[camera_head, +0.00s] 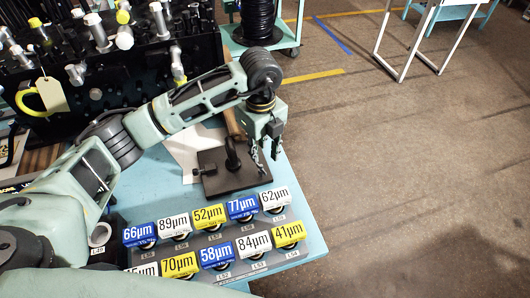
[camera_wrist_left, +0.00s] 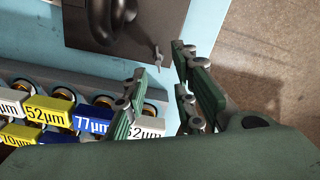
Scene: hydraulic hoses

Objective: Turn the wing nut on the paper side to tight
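A dark square plate (camera_head: 215,180) lies on the light blue bench and carries an upright black curved part (camera_head: 232,155). A white paper sheet (camera_head: 185,148) lies on the bench at the plate's left and back side. In the left wrist view a small grey wing nut (camera_wrist_left: 157,55) shows at the plate's right edge. My left gripper (camera_head: 265,158) is over that right edge, pointing down. In the wrist view its fingers (camera_wrist_left: 160,65) are apart, with the nut near the gap between the tips; contact is not visible. My right gripper is not in view.
A rack of labelled filter rolls (camera_head: 245,228) stands in front of the plate. A black manifold with fittings (camera_head: 110,65) and a yellow-handled tagged item (camera_head: 50,95) are at the back left. Open floor (camera_head: 420,170) lies right of the bench. A trolley with coiled hose (camera_head: 258,20) stands behind.

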